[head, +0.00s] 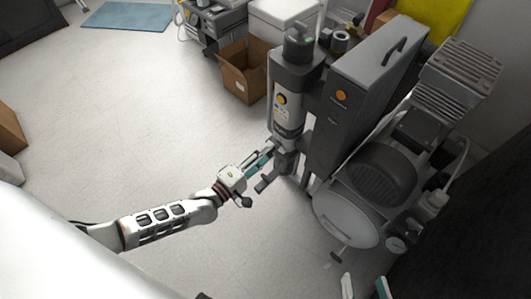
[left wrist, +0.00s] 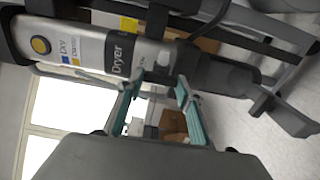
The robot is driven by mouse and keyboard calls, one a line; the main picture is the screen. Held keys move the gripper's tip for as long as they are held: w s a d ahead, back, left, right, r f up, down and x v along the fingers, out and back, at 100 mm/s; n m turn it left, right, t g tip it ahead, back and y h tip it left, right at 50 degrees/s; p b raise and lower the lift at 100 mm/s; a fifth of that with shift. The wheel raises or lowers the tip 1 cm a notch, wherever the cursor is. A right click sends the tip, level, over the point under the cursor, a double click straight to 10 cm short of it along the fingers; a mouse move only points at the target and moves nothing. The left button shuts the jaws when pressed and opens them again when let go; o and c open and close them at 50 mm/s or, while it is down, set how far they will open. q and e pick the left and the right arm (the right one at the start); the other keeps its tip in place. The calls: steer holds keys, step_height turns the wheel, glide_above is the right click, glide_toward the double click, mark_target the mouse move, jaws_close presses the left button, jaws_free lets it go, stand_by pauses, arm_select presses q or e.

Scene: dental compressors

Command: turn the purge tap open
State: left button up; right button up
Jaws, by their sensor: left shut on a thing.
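The grey-and-white dryer column (head: 287,105) stands upright at the front of the compressor unit, and its labelled body (left wrist: 90,50) crosses the top of the left wrist view. My left gripper (head: 269,153) reaches the lower part of this column from the left. In the left wrist view its two teal-padded fingers (left wrist: 157,88) are around the small purge tap under the column, shut on it. The tap is dark and mostly hidden, so its handle angle is unclear. My right gripper (head: 366,286) is partly in view at the bottom edge, fingers apart, empty.
A dark cabinet (head: 352,95) and a compressor with a round tank (head: 345,216) stand close right of the column. An open cardboard box (head: 243,72) sits behind it. The floor (head: 130,120) to the left is clear.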

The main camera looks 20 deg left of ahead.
arm_select(q)
steer(key=shift+f, duration=0.1)
steer(key=o, duration=1.1)
steer(key=v, duration=1.2)
